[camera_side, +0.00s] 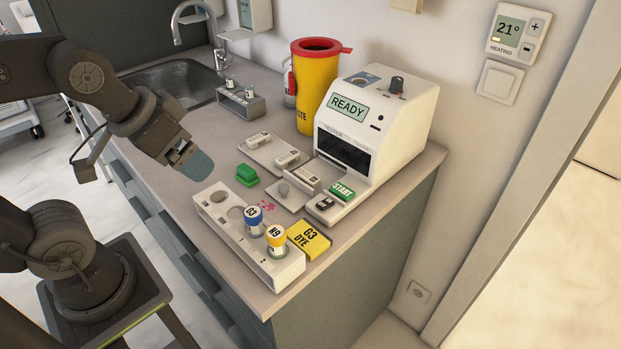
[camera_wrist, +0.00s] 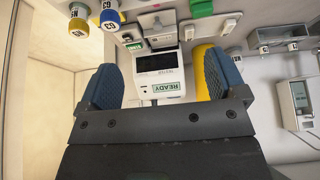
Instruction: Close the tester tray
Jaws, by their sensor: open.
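The white tester (camera_side: 378,124) stands at the back right of the counter with READY on its screen. It also shows in the wrist view (camera_wrist: 172,85). The tester tray (camera_side: 286,199) is a light grey plate with a round knob (camera_side: 283,188), out in front of the dark slot. A white cassette (camera_side: 306,177) lies on or beside the tray's slot end; I cannot tell exactly. My gripper (camera_side: 197,166) is above the counter, left of the tray and apart from it. In the wrist view, its two blue fingers (camera_wrist: 163,80) are wide apart with nothing between them.
A white rack (camera_side: 223,222) with blue-capped (camera_side: 253,215) and yellow-capped (camera_side: 277,236) vials stands in front. A yellow G3 DYE card (camera_side: 309,239) and green block (camera_side: 247,175) lie nearby. A cassette holder (camera_side: 258,155) is left of the tray. A yellow bin (camera_side: 316,85) stands behind.

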